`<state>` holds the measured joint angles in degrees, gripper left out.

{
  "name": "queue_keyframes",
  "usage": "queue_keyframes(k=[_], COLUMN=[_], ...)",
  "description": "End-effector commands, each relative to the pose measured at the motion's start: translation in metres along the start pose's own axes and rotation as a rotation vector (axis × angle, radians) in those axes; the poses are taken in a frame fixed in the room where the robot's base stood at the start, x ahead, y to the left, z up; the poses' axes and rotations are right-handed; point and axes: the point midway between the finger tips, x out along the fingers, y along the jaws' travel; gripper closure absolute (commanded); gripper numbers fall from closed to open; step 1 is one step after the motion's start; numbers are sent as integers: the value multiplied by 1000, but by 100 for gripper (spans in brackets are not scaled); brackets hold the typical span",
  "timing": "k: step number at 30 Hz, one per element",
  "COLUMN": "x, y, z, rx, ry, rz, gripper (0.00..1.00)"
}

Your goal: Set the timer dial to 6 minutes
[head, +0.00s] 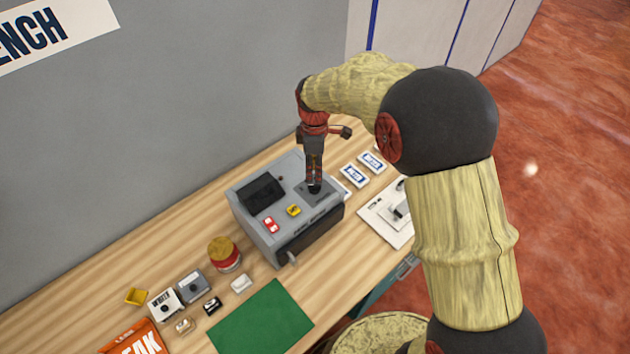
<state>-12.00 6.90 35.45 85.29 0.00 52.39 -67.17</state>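A grey dispenser machine (262,228) stands on the wooden bench. A dark square plate (327,193) with a dark round knob (315,189), which looks like the timer dial, is on the right of its top. My gripper (314,180) points straight down with its fingertips at this knob. The fingers look close together and cover part of the knob. I cannot tell whether they grip it. Any dial markings are too small to read, so the setting cannot be told.
The machine's top also has a dark screen (262,194), a red button (271,226) and a yellow button (294,210). Labelled cards (355,176) and a white board (382,214) lie to the right. A green mat (262,322) and several small parts lie in front and left.

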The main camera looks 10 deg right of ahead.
Motion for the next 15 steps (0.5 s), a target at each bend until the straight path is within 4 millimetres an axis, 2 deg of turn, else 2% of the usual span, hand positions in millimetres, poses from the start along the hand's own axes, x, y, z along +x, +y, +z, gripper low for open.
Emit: queue_keyframes(k=[1,9,15], x=[10,49,62], y=[-1,0,0], z=[0,0,0], rx=[1,3,3], ry=[-1,-1,0], rz=[-3,-1,1], gripper=[74,74,74])
